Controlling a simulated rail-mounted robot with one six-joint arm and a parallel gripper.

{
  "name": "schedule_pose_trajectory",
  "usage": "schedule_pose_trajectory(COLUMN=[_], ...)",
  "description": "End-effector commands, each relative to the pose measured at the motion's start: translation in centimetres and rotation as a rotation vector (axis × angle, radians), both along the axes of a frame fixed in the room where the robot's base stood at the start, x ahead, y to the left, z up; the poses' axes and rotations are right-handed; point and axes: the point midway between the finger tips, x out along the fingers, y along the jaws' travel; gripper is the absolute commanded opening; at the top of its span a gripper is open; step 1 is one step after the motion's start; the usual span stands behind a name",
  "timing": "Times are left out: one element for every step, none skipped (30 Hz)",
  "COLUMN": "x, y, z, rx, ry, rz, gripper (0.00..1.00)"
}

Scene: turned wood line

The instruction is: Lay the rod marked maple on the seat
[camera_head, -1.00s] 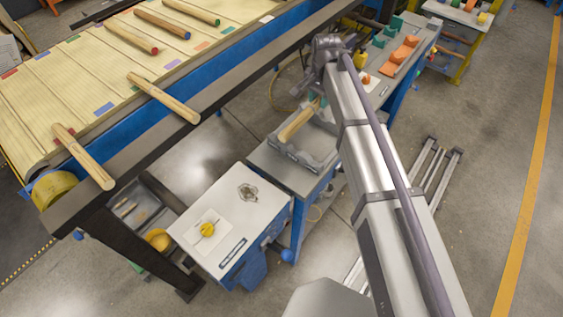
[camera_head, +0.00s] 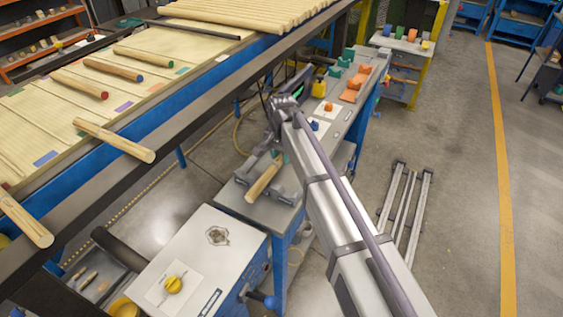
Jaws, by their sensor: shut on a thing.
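A pale wooden rod (camera_head: 262,181) shows at the grey seat (camera_head: 291,196) on the blue bench, slanting from lower left to upper right. Its upper end is partly hidden by my gripper (camera_head: 278,157), which sits at the end of my arm and is shut on the rod. Most of the fingers are hidden behind my wrist. I cannot tell whether the rod touches the seat or is held just above it. No maple mark is readable at this size.
Several rods, some with coloured ends, lie on the slatted table (camera_head: 60,120) at left; two jut over its near edge. Orange blocks (camera_head: 350,93) lie farther along the bench. Metal rails (camera_head: 405,205) lie on the floor at right.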

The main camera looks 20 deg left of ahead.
Motion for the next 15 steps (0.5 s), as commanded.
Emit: schedule_pose_trajectory(x=[0.0, 0.0, 0.0, 0.0, 0.0, 0.0, 0.0, 0.0, 0.0, 0.0, 0.0, 0.0, 0.0, 0.0, 0.0], y=[0.0, 0.0, 0.0, 0.0, 0.0, 0.0, 0.0, 0.0, 0.0, 0.0, 0.0, 0.0, 0.0, 0.0, 0.0], z=[0.3, 0.3, 0.3, 0.3, 0.2, 0.0, -0.1, -0.2, -0.3, -0.4, -0.5, -0.7, -0.7, -0.7, -0.6], rx=[0.000, 0.000, 0.000, 0.000, 0.000, 0.000, 0.000, 0.000, 0.000, 0.000, 0.000, 0.000, 0.000, 0.000, 0.000], ry=[0.000, 0.000, 0.000, 0.000, 0.000, 0.000, 0.000, 0.000, 0.000, 0.000, 0.000, 0.000, 0.000, 0.000, 0.000], rz=[0.000, 0.000, 0.000, 0.000, 0.000, 0.000, 0.000, 0.000, 0.000, 0.000, 0.000, 0.000, 0.000, 0.000, 0.000], gripper=[0.00, 0.00, 0.00, 0.00, 0.00, 0.00, 0.00, 0.00, 0.00, 0.00, 0.00, 0.00, 0.00, 0.32, 0.36])
